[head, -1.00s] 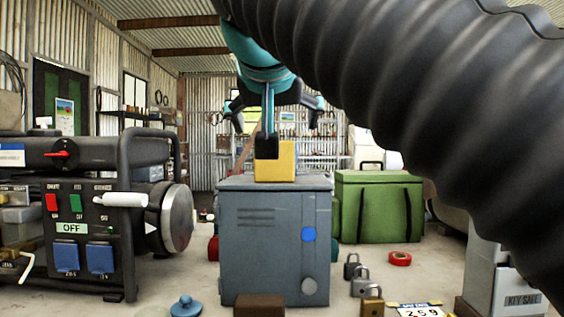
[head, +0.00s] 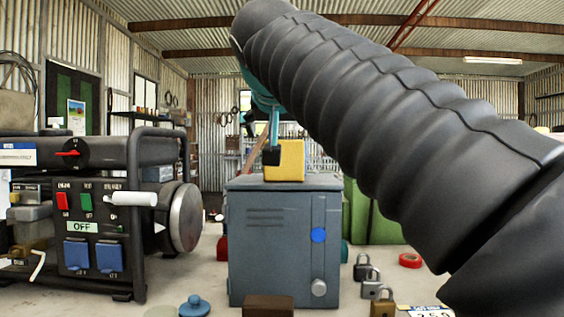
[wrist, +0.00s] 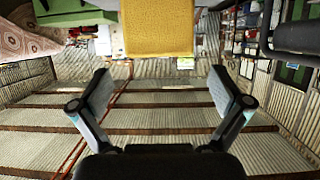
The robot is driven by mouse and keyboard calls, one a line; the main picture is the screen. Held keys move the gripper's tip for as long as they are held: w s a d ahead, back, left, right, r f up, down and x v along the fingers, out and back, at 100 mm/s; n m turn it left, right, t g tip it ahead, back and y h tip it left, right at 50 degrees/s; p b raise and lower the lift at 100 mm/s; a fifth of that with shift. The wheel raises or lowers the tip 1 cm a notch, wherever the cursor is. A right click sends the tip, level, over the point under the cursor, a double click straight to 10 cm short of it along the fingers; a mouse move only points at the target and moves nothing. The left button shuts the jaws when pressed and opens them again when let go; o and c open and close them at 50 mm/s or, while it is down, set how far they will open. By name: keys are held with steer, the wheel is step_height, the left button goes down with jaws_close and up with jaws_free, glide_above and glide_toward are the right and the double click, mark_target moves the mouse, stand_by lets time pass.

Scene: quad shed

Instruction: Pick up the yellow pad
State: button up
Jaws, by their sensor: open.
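The yellow pad (head: 286,162) stands upright as a block on top of the grey metal cabinet (head: 283,240) in the head view. In the wrist view, the pad (wrist: 158,28) fills the top centre, beyond the fingertips and roughly centred between them. My gripper (wrist: 164,84) is open, with nothing between its two fingers. I cannot tell whether that finger touches the pad.
A generator (head: 90,215) with an OFF label stands left of the cabinet. A green box (head: 375,215) is behind on the right, partly covered by my arm. Padlocks (head: 362,268), a red tape roll (head: 410,260) and a blue lidded item (head: 194,306) lie on the floor.

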mark_target(284, 141)
steer(key=x, duration=0.4)
steer(key=shift+w+d+f, duration=0.1)
steer(key=shift+w+f, duration=0.1)
steer(key=shift+w, duration=0.1)
steer(key=c, duration=0.6)
steer(key=shift+c, duration=0.2)
